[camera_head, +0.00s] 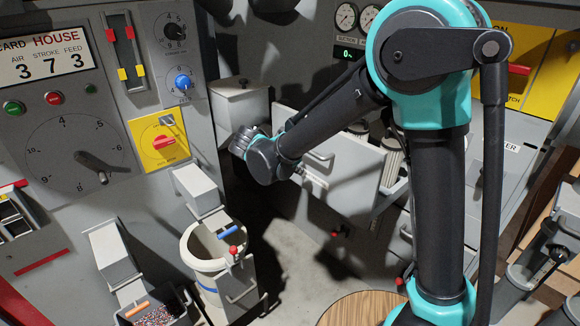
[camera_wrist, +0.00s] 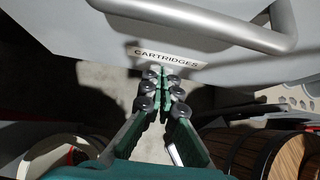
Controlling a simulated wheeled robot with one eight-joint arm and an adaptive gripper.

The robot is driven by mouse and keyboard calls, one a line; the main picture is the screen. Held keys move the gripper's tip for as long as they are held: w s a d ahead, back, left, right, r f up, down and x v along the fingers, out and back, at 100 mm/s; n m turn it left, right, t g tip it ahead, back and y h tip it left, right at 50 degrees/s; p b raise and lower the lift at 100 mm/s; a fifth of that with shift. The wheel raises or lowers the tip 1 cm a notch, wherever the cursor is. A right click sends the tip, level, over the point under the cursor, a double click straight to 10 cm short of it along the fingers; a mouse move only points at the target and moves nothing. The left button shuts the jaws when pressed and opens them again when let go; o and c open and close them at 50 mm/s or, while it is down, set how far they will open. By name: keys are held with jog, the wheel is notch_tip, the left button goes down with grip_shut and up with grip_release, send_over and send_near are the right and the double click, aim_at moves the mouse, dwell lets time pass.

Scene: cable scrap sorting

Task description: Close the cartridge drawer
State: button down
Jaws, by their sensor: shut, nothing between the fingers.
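The cartridge drawer (camera_head: 350,188) stands pulled out from the grey cabinet in the head view, with pale cylindrical cartridges (camera_head: 391,162) showing behind its front. In the wrist view its grey front (camera_wrist: 75,35) fills the top, with a "CARTRIDGES" label (camera_wrist: 167,57) and a bar handle (camera_wrist: 235,35). My gripper (camera_wrist: 161,76) is shut and empty, its fingertips just below the label and to the left of the handle's middle. I cannot tell whether the tips touch the drawer front. In the head view my wrist is left of the drawer and the fingertips are hard to make out.
A white bucket (camera_head: 188,252) stands on the floor at left, below a grey chute (camera_head: 200,190). A bin of scrap granules (camera_head: 155,317) is at lower left. A round wooden top (camera_head: 345,312) is at the bottom. Bare floor (camera_head: 290,240) lies below the drawer.

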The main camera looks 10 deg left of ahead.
aim_at(313, 168)
jog(key=shift+w+d+r, duration=0.1)
jog(key=shift+w+d, duration=0.45)
jog(key=shift+w, duration=0.2)
jog(key=shift+w+d, duration=0.55)
jog(key=shift+w, duration=0.15)
jog(key=shift+w+d, duration=0.1)
jog(key=w+d, duration=0.9)
jog(key=w, duration=0.4)
jog(key=w+d, duration=0.9)
jog(key=w, duration=0.3)
jog(key=shift+w+d, duration=0.35)
jog(key=shift+w, duration=0.05)
jog(key=shift+w+r, duration=0.1)
